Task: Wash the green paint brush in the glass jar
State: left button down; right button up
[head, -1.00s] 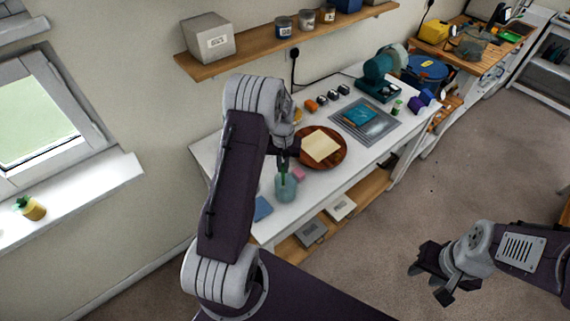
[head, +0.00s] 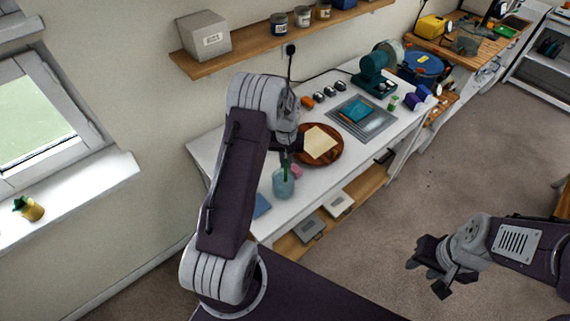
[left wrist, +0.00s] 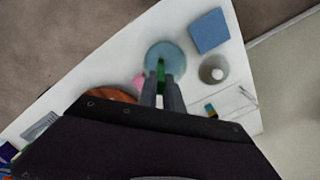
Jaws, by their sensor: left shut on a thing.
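My left gripper (head: 285,153) is shut on the green paint brush (head: 285,170) and holds it roughly upright over the glass jar (head: 283,187). The brush's lower end appears to be inside the bluish, see-through jar, which stands near the front left of the white table. In the left wrist view, the brush (left wrist: 161,71) shows between the two fingers (left wrist: 162,88), with the round jar (left wrist: 160,50) beyond it. How deep the bristles reach cannot be made out. My right gripper (head: 430,275) is open and empty, away from the table over the floor.
A pink block (head: 296,172) and a round wooden plate (head: 334,157) with a pale sheet lie near the jar. A blue pad (head: 261,206) lies in front. A grey tray (head: 375,127) is further right. A grey cup (left wrist: 213,69) stands close to the jar.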

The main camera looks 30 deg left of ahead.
pick_arm(q)
jog(key=shift+w+a, duration=0.1)
jog(key=shift+w, duration=0.05)
jog(key=shift+a, duration=0.1)
notch_tip(320, 180, up, 9)
jog(key=s+p, duration=0.1)
jog(key=p, duration=0.6)
jog(key=shift+f, duration=0.2)
dwell(0.7)
jog(key=shift+s+a, duration=0.1)
dwell(0.3)
dwell(0.4)
